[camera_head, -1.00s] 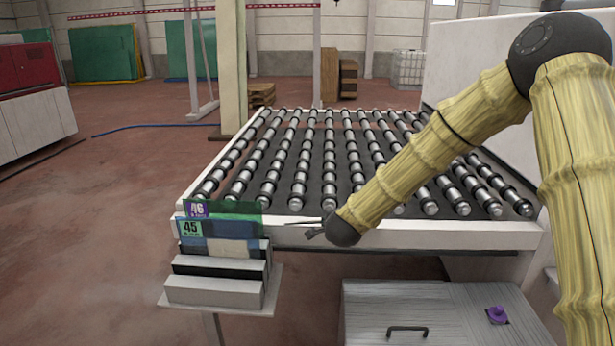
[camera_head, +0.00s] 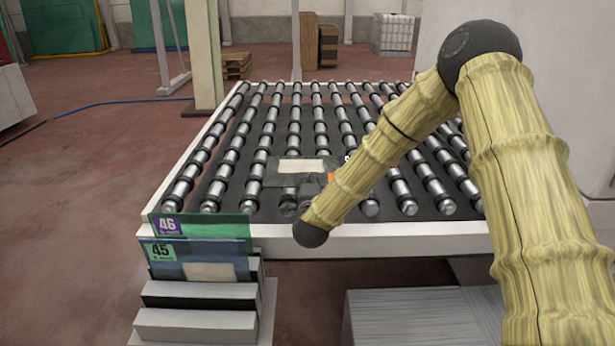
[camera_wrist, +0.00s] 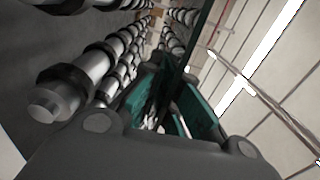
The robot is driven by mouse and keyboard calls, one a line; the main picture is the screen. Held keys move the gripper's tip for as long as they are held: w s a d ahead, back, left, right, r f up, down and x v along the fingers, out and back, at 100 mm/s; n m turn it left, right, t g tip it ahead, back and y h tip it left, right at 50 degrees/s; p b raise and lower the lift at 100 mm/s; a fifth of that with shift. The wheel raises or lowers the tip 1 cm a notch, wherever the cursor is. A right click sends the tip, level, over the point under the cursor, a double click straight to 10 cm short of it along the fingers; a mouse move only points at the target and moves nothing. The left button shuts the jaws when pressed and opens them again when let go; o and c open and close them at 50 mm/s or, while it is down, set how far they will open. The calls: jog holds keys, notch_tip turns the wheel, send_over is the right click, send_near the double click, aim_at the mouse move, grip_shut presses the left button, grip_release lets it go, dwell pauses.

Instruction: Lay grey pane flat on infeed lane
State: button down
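The grey pane (camera_head: 275,176) shows in the head view as a dark see-through sheet with a pale label. It is over the near part of the infeed lane (camera_head: 200,230), in front of its rollers. My gripper (camera_head: 308,188) is at the pane's lower edge, partly hidden by my wrist. In the wrist view, the teal finger pads of my gripper (camera_wrist: 172,108) stand either side of a thin dark pane edge (camera_wrist: 200,38), seen nearly edge-on. The pane looks tilted up rather than flat. I cannot tell whether it touches the rollers.
A stepped rack at the lower left holds a green pane tagged 46 (camera_head: 205,226) and a blue pane tagged 45 (camera_head: 180,262). A grey cabinet (camera_head: 410,318) stands below the lane's front. A pale post (camera_head: 205,60) rises beyond the lane's left side. The far rollers are clear.

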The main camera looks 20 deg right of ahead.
jog(key=shift+a, duration=0.1)
jog(key=shift+f, duration=0.15)
notch_tip(320, 180, down, 6)
jog(key=b, duration=0.2)
dwell(0.5)
jog(key=shift+f, duration=0.2)
dwell(0.4)
jog(key=c, duration=1.6)
grip_release()
jog(key=shift+s, duration=0.15)
jog(key=shift+o, duration=0.2)
jog(key=shift+f+b, duration=0.2)
jog(key=shift+b, duration=0.3)
